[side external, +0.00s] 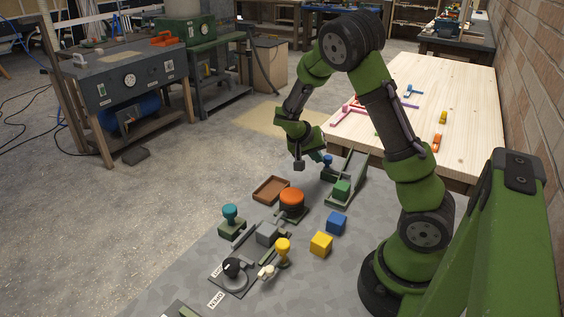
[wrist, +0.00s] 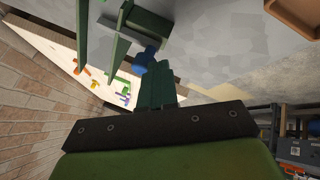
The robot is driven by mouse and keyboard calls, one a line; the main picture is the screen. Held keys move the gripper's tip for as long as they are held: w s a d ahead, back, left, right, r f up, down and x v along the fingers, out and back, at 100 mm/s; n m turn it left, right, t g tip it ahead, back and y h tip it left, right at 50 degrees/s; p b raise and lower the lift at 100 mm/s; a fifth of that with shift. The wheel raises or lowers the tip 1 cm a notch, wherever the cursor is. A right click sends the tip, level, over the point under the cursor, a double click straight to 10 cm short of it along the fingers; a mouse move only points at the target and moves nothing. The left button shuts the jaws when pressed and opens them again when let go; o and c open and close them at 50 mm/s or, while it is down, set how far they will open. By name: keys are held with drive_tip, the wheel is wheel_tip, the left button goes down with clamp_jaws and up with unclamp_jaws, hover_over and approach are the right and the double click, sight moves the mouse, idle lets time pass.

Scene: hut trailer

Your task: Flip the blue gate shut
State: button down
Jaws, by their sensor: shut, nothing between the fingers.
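A small blue part (side external: 327,160) shows at the left end of a green ramp-like fixture (side external: 346,178); I take it to be the gate's knob. The wrist view shows a blue knob (wrist: 146,58) on a green frame (wrist: 147,22), just beyond my fingertips. Whether the gate is open or shut I cannot tell. My gripper (side external: 299,165) points down just left of the blue part. In the wrist view my gripper (wrist: 155,82) has its fingers together, empty. Whether they touch the knob is unclear.
A green block (side external: 341,188) sits in the fixture. An orange round button (side external: 292,198), a brown tray (side external: 271,189), a blue cube (side external: 337,222), a yellow cube (side external: 321,243) and several knobbed devices stand nearby. A wooden table (side external: 470,95) stands behind the fixture.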

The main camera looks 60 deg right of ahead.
drive_tip(key=shift+s, duration=1.2)
drive_tip(key=shift+w+a, duration=0.2)
drive_tip(key=shift+w, duration=0.1)
drive_tip(key=w+a+r, duration=0.4)
drive_tip(key=a+r, duration=0.3)
drive_tip(key=r, duration=0.1)
drive_tip(key=shift+w+a, duration=0.25)
drive_tip(key=shift+a, duration=0.15)
